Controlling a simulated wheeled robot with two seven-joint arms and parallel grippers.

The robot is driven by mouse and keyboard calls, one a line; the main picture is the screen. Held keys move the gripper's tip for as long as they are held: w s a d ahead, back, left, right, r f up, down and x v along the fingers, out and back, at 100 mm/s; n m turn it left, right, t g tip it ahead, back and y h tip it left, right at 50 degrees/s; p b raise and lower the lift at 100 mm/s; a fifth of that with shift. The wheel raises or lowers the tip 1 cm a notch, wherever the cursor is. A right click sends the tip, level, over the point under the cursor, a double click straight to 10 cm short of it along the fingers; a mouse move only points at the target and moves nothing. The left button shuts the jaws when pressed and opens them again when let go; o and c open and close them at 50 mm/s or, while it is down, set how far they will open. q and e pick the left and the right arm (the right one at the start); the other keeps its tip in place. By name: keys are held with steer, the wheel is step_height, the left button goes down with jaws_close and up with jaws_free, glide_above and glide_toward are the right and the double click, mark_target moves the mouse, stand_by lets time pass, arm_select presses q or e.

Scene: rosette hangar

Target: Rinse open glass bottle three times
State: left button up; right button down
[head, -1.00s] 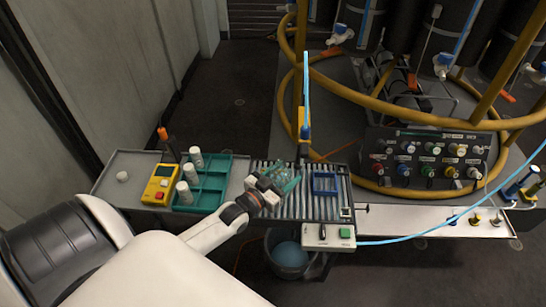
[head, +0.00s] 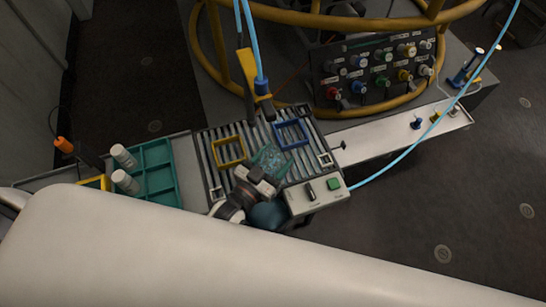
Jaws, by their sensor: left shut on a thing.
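My left gripper (head: 273,162) has teal fingers and is shut on a clear glass bottle (head: 268,157), partly hidden between them. It holds the bottle over the front part of the slatted grate (head: 205,150). Whether the bottle is tilted or has water in it is too small to tell. A nozzle (head: 262,86) on a light-blue hose, beside a yellow bracket (head: 247,68), hangs above the grate's back edge, apart from the bottle. A yellow square frame (head: 217,156) and a blue square frame (head: 305,126) lie on the grate. My right gripper is not in view.
A control box (head: 296,204) with a green button (head: 333,184) and a dark switch sits at the grate's front right. A teal divided tray (head: 174,170) with white bottles (head: 124,157) is at left. A blue hose (head: 400,158) crosses the white shelf (head: 375,142). A valve panel (head: 345,75) stands behind.

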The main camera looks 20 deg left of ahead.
arm_select(q)
steer(key=shift+w+a+b, duration=0.3)
steer(key=shift+w+a, duration=0.25)
steer(key=shift+w, duration=0.25)
steer(key=shift+w+a+b, duration=0.25)
steer(key=shift+w+a, duration=0.3)
steer(key=shift+w, duration=0.25)
steer(key=shift+w+a+b, duration=0.3)
steer(key=shift+w+a, duration=0.25)
steer(key=shift+w, duration=0.25)
steer(key=shift+r, duration=0.1)
stand_by(1.4)
